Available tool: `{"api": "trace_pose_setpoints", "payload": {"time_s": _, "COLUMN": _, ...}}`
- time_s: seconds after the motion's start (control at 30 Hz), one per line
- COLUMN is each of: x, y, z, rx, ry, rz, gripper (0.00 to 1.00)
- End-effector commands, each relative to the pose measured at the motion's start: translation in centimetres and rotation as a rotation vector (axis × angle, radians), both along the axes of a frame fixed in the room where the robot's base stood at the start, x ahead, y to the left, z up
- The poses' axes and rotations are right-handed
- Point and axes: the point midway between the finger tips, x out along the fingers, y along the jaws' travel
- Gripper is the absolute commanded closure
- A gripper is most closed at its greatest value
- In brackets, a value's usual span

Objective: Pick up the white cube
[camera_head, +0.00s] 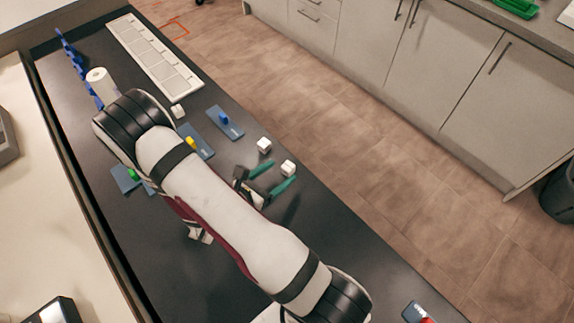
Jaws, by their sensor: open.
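A white cube (288,167) sits on the dark tabletop near its right edge. My gripper (282,174) is open, with its two teal fingers pointing toward this cube. The cube appears at or just beyond the gap between the fingertips; I cannot tell whether they touch it. A second white cube (264,145) lies just up and left of the upper finger, apart from it. Another small white block (178,111) lies farther back, near the white tray. More white pieces (207,237) show partly behind my arm.
Blue plates with a blue (224,118), a yellow (190,142) and a green piece (133,174) lie left of the gripper. A white roll (98,82) and a compartmented white tray (150,55) stand farther back.

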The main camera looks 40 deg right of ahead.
Motion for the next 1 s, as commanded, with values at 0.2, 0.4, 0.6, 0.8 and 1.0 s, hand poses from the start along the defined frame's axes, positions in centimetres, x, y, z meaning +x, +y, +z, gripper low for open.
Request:
{"api": "trace_pose_setpoints", "payload": {"time_s": 0.2, "x": 0.8, "y": -2.8, "z": -2.0, "rx": 0.001, "ry": 0.000, "rz": -0.004, "gripper": 0.28}}
{"api": "trace_pose_setpoints", "payload": {"time_s": 0.4, "x": 1.2, "y": -4.9, "z": -2.9, "rx": 0.001, "ry": -0.001, "rz": -0.003, "gripper": 0.28}}
{"api": "trace_pose_setpoints", "payload": {"time_s": 0.6, "x": 1.3, "y": -4.8, "z": -2.9, "rx": 0.001, "ry": -0.001, "rz": -0.002, "gripper": 0.33}}
{"api": "trace_pose_setpoints", "payload": {"time_s": 0.8, "x": 1.3, "y": -4.8, "z": -2.8, "rx": 0.001, "ry": -0.001, "rz": -0.002, "gripper": 0.69}}
{"api": "trace_pose_setpoints", "payload": {"time_s": 1.0, "x": 1.3, "y": -4.8, "z": -2.8, "rx": 0.001, "ry": -0.001, "rz": -0.002, "gripper": 1.00}}
